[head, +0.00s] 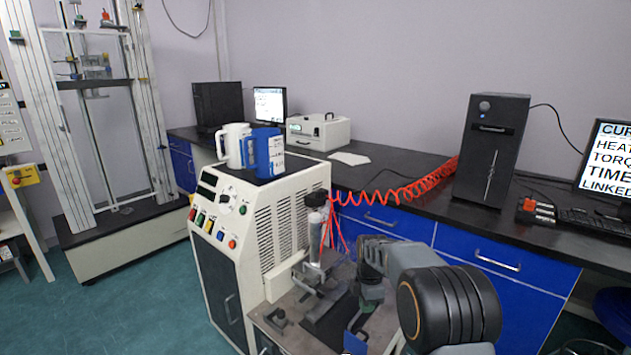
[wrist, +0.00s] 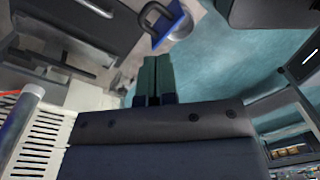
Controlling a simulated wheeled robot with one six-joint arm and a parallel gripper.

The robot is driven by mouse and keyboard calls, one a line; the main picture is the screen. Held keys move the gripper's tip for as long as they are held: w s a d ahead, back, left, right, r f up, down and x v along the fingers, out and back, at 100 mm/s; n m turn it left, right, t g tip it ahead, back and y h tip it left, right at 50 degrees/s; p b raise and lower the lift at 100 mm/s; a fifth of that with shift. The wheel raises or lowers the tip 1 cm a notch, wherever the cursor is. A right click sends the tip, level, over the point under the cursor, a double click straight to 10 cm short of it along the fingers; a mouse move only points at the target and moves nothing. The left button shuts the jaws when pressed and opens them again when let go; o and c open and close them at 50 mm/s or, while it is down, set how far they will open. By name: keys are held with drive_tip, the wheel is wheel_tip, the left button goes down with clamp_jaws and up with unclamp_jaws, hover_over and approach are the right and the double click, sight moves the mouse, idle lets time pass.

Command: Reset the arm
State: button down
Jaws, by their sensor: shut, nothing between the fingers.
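My arm reaches in from the lower right of the head view. My gripper (head: 359,325) hangs over the front right of the rheometer's metal work surface (head: 283,337). In the wrist view the two greenish fingers (wrist: 154,72) lie side by side, shut with nothing between them. A blue piece with a dark loop handle (wrist: 162,22) shows just beyond the fingertips, apart from them as far as I can tell. The rheometer (head: 245,245) is a cream cabinet with coloured buttons and a vertical cylinder (head: 314,238) above its work surface.
White and blue jugs (head: 263,153) stand on the rheometer's top. A coiled red hose (head: 400,191) runs from the cylinder to the black bench (head: 400,164). The bench holds a computer tower (head: 491,148) and a monitor (head: 608,158). Green floor (head: 130,285) lies open at left.

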drive_tip(key=s+r+m+t+p, duration=0.1)
drive_tip(key=s+r+m+p, duration=0.5)
drive_tip(key=r, duration=0.5)
drive_tip(key=s+d+r+m+t+p, duration=0.1)
drive_tip(key=s+r+m+t+p, duration=0.1)
drive_tip(key=s+r+m+p, duration=0.5)
drive_tip(key=s+r+m+t+p, duration=0.1)
drive_tip(key=s+r+m+p, duration=0.5)
drive_tip(key=s+r+p, duration=0.4)
wheel_tip(320, 180, up, 6)
drive_tip(key=shift+s+d+f+m, duration=0.3)
drive_tip(key=shift+s+m, duration=0.1)
drive_tip(key=shift+s, duration=0.7)
